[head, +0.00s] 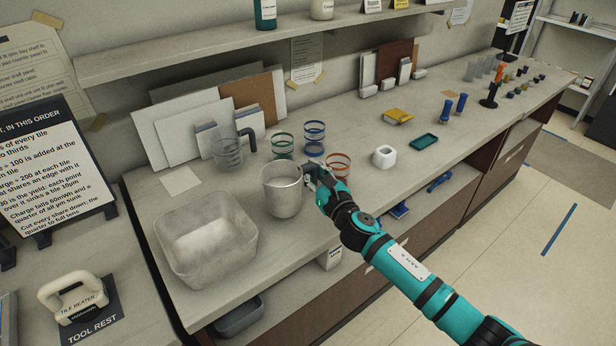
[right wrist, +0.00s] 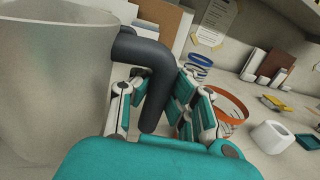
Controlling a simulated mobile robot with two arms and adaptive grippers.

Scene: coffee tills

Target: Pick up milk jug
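The milk jug (head: 281,192) is a grey, speckled, open-topped vessel, upright over the counter by the front edge. In the right wrist view its pale wall (right wrist: 50,75) fills the left side, and its dark bent handle (right wrist: 152,75) comes toward me. My right gripper (head: 311,174) is at the jug's right side. In the right wrist view its fingers (right wrist: 160,92) lie close against both sides of the handle and look shut on it. The jug's base seems at counter level; I cannot tell if it touches. My left gripper is not in view.
A grey tub (head: 207,250) stands left of the jug, and a clear measuring jug (head: 228,152) behind it. Striped cups (head: 338,166) stand close behind my right gripper. A white square pot (head: 384,156) and teal tray (head: 424,141) lie farther right. A shelf (head: 250,45) overhangs the back.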

